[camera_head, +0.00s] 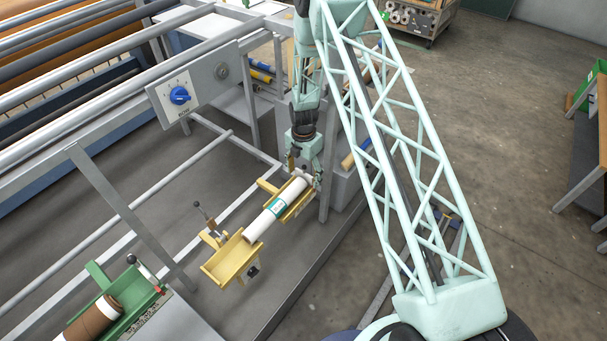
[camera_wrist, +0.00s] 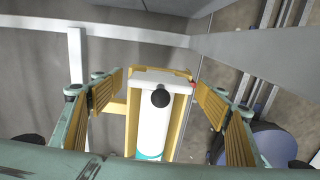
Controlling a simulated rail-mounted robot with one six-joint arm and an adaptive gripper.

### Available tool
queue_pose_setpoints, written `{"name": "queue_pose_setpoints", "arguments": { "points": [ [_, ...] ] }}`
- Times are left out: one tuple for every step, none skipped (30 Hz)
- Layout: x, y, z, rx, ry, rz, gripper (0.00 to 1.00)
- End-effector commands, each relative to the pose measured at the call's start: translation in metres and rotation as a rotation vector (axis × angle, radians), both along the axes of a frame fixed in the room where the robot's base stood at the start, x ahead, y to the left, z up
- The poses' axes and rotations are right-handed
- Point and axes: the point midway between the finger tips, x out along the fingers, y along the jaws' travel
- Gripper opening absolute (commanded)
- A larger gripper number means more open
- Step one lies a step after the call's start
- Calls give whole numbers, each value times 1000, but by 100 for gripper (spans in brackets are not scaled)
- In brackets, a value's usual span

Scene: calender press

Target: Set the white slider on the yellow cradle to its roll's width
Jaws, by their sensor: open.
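The yellow cradle (camera_head: 228,262) has two trough-like parts, and a white roll (camera_head: 262,222) with a teal label lies along it. In the wrist view the roll (camera_wrist: 155,130) runs away from a pale plate (camera_wrist: 160,76) across the cradle's end. A black knob (camera_wrist: 160,98) stands in front of this plate; it looks like the white slider, but I cannot be sure. My gripper (camera_head: 304,172) is over the cradle's far end. In the wrist view its open fingers (camera_wrist: 165,102) stand on either side of the cradle, apart from the knob, with nothing between the pads touched.
A green cradle (camera_head: 98,270) with a brown roll (camera_head: 95,318) is at the lower left. A panel with a blue dial (camera_head: 180,96) is on the grey frame, whose post (camera_head: 325,185) stands close right of my gripper. A lever (camera_head: 205,215) rises beside the yellow cradle.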

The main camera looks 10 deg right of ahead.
Motion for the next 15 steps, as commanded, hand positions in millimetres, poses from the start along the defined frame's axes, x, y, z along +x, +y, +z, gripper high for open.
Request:
{"name": "queue_pose_setpoints", "arguments": {
  "points": [
    [0,0,0,0,0,0,68],
    [0,0,0,0,0,0,68],
    [0,0,0,0,0,0,68],
    [0,0,0,0,0,0,68],
    [0,0,0,0,0,0,68],
    [0,0,0,0,0,0,68],
    [0,0,0,0,0,0,68],
    [0,0,0,0,0,0,68],
    [0,0,0,0,0,0,65],
    [0,0,0,0,0,0,63],
    [0,0,0,0,0,0,60],
    [0,0,0,0,0,0,56],
    [0,0,0,0,0,0,54],
    [0,0,0,0,0,0,51],
    [0,0,0,0,0,0,47]
  ]
}}
